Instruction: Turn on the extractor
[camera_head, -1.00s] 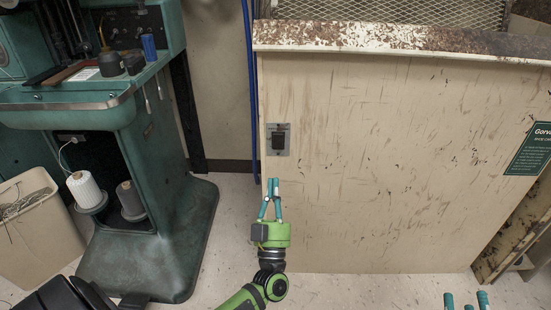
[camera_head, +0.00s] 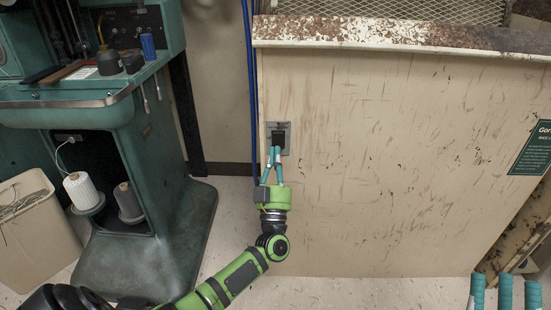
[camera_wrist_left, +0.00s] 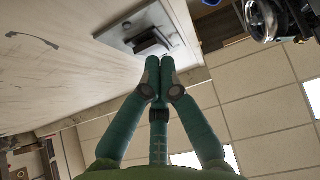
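The extractor is a scratched cream cabinet (camera_head: 380,170) with a rusty top rim and a mesh top. A dark switch (camera_head: 278,138) on a grey metal plate is mounted near its left edge; both also show in the left wrist view (camera_wrist_left: 150,42). My left gripper (camera_head: 274,150) has its teal fingertips together and empty. They are right at the lower part of the switch; I cannot tell whether they touch it. In the left wrist view the closed tips (camera_wrist_left: 160,64) lie just in front of the switch. My right gripper (camera_head: 505,279) shows only its spread teal fingers at the bottom right.
A green stitching machine (camera_head: 140,265) stands on the left with thread spools (camera_head: 84,190) and a beige bin (camera_head: 40,230) beside it. A blue hose or cable (camera_head: 251,80) runs down the cabinet's left side. A green sign (camera_head: 531,150) is on the cabinet's right.

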